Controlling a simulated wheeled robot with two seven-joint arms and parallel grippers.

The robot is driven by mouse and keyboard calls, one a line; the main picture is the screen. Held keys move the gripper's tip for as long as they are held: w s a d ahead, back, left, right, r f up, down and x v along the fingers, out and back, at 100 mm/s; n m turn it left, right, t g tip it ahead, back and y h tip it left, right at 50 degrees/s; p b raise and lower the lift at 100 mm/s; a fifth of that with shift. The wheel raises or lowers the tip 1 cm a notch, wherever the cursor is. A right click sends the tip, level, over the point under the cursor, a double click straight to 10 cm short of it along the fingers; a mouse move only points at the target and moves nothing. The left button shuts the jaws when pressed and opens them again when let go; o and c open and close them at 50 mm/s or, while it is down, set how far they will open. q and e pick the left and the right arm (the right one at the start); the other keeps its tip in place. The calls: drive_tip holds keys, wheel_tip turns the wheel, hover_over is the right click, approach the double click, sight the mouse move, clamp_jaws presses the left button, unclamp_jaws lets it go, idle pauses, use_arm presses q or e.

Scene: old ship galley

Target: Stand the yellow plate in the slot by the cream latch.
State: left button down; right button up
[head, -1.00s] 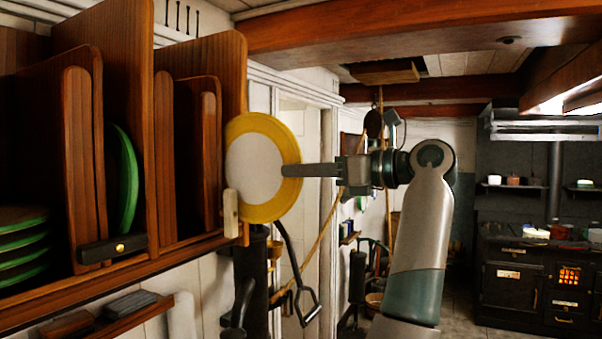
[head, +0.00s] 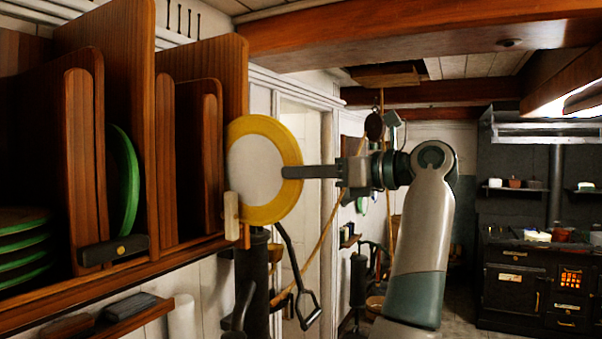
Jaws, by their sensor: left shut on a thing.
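The yellow plate (head: 264,208), with a white middle, is upright with its face toward me at the right end of the wooden rack. My left gripper (head: 292,172) is shut on its right rim. The cream latch (head: 231,214) stands upright at the rack's front edge and overlaps the plate's lower left rim in the picture. The slot by it (head: 228,130) is beside the right-hand divider; its inside is mostly hidden. I cannot tell whether the plate touches the rack. My right gripper is not in view.
A green plate (head: 125,180) stands in a slot further left, by a dark latch (head: 113,250) with a brass knob. Several green-rimmed plates (head: 22,245) are stacked at the far left. A small shelf (head: 135,318) is below the rack. A black stove (head: 530,280) stands far right.

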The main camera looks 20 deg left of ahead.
sight(237, 171)
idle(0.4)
use_arm(q)
drive_tip(key=shift+a, duration=0.15)
drive_tip(key=shift+w+a+b, duration=0.15)
drive_tip(key=shift+a+b, duration=0.25)
drive_tip(key=shift+a, duration=1.45)
drive_tip(key=shift+w+a+f, duration=0.1)
drive_tip(key=shift+a, duration=1.65)
drive_tip(key=shift+a, duration=0.2)
drive_tip(key=shift+w+a+b, duration=0.2)
drive_tip(key=shift+a, duration=1.65)
drive_tip(key=shift+w+a+b, duration=0.15)
drive_tip(key=shift+a+b, duration=0.05)
drive_tip(key=shift+a, duration=1.6)
